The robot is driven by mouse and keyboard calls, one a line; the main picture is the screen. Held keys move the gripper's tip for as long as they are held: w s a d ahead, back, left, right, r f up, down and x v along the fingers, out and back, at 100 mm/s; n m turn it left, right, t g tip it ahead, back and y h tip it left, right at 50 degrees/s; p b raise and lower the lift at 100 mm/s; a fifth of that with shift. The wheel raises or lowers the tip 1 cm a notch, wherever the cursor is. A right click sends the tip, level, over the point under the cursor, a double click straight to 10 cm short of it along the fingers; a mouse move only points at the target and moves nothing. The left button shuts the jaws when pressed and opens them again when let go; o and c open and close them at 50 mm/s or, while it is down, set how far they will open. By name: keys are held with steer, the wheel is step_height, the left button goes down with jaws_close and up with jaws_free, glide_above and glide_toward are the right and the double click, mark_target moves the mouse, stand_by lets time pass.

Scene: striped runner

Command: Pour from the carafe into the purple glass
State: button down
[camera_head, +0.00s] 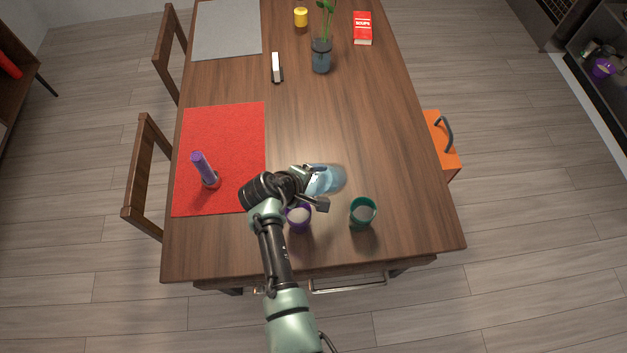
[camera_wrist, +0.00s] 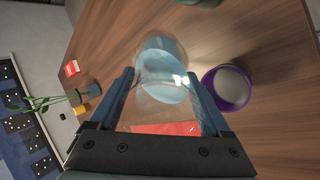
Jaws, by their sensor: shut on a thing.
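The clear carafe (camera_head: 332,179) with pale blue liquid is near the front of the wooden table. In the wrist view the carafe (camera_wrist: 160,62) sits between the two fingers of my gripper (camera_wrist: 160,84), which is shut on it. The head view does not show clearly whether it is tilted or touches the table. The purple glass (camera_head: 298,219) stands upright just in front of my gripper, partly covered by my arm. In the wrist view the purple glass (camera_wrist: 230,88) is right of the carafe, apart from it, with a pale inside.
A teal glass (camera_head: 362,212) stands right of the purple glass. A purple bottle-like item (camera_head: 203,170) stands on the red mat (camera_head: 225,130) at left. A vase with a plant (camera_head: 321,56), a red box (camera_head: 362,28) and a yellow item (camera_head: 300,16) are farther back. The table's middle right is clear.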

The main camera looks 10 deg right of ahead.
steer(key=shift+w+f+b, duration=0.1)
steer(key=shift+b, duration=0.35)
steer(key=shift+f+t+h+b, duration=0.1)
steer(key=shift+t+h+b, duration=0.2)
steer(key=shift+t+b, duration=0.1)
steer(key=shift+f+b, duration=0.2)
steer(key=shift+b, duration=0.35)
steer(key=shift+w+t+h+b, duration=0.1)
steer(key=shift+t+h+b, duration=0.3)
steer(key=shift+b, duration=0.05)
steer(key=shift+f+t+h+b, duration=0.3)
steer(key=shift+f+b, duration=0.1)
steer(key=shift+b, duration=0.65)
steer(key=shift+t+h+b, duration=0.3)
steer(key=shift+b, duration=0.5)
steer(key=shift+r, duration=0.15)
